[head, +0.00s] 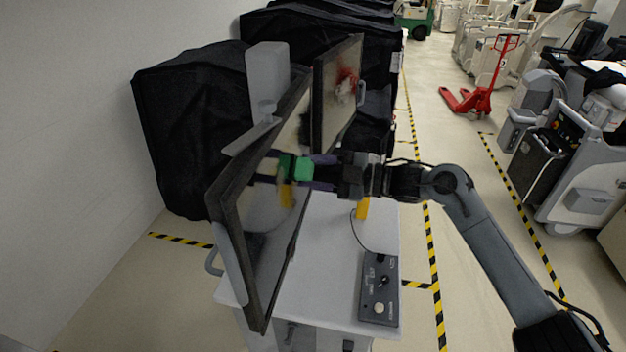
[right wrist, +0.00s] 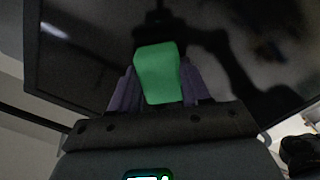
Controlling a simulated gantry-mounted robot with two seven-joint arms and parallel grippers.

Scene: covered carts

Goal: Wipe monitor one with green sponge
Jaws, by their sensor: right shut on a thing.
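My right gripper (head: 312,171) is shut on the green sponge (head: 300,168) and holds it at the screen of the nearer monitor (head: 281,232). The right wrist view shows the sponge (right wrist: 158,73) between the purple fingers, with the dark screen (right wrist: 85,45) in front of it. I cannot tell whether the sponge touches the screen. That screen shows dark smudges and reflections. No label tells which is monitor one. My left gripper is not in view.
The nearer monitor stands over a white cart (head: 325,290) with a control box (head: 379,288) and a yellow item (head: 362,208). Black-covered carts (head: 190,120) stand behind. A red pallet jack (head: 480,90) is at the right. The aisle floor (head: 440,130) is clear.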

